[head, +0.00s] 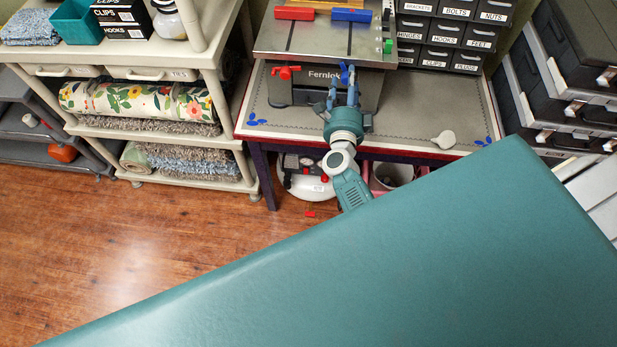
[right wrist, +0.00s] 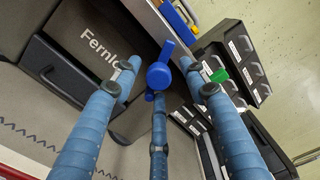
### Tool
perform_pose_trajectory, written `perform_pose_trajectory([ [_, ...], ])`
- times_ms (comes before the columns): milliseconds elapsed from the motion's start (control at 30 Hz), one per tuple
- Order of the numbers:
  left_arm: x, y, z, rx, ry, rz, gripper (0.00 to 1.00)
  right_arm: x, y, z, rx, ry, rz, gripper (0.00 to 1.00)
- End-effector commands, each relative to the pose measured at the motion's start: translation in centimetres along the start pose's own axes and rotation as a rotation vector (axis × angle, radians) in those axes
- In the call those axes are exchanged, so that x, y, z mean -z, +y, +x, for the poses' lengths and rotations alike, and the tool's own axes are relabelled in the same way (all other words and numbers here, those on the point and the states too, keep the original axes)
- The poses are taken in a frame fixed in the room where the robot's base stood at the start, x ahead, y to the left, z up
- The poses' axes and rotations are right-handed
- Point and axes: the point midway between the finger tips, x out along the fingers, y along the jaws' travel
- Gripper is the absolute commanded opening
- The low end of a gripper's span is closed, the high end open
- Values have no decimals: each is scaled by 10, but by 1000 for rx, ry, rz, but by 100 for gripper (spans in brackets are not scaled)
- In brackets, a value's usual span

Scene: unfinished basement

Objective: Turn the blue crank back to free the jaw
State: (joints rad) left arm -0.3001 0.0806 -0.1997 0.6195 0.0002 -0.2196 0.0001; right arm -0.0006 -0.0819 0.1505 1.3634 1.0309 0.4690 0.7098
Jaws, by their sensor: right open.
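A grey machine with a metal top (head: 300,38) stands on the workbench, its lettered front (right wrist: 92,45) showing in the right wrist view. The blue crank (head: 345,71) is on its front, right of a red crank (head: 286,72). On the top lie a red jaw block (head: 294,13) and a blue jaw block (head: 351,15). My right gripper (head: 345,92) is open in front of the blue crank. In the right wrist view the blue crank (right wrist: 160,76) shows between the spread fingers; contact cannot be told. My left gripper is not in view.
Labelled drawer bins (head: 445,38) stand right of the machine on the workbench (head: 400,110). A pale round piece (head: 444,139) lies near the bench's front edge. A cream shelf (head: 150,55) with rolled fabrics stands left.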

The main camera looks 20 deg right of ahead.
Motion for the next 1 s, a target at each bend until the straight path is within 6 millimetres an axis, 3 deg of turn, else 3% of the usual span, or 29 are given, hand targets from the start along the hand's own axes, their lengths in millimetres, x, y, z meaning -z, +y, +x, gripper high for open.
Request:
perform_pose_trajectory([
  [33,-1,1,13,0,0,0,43,1,6,0,1,-3,113,43],
  [600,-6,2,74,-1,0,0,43,-2,7,0,-3,-6,1367,43],
  [1000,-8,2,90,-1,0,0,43,-1,6,-83,-3,3,1369,43],
])
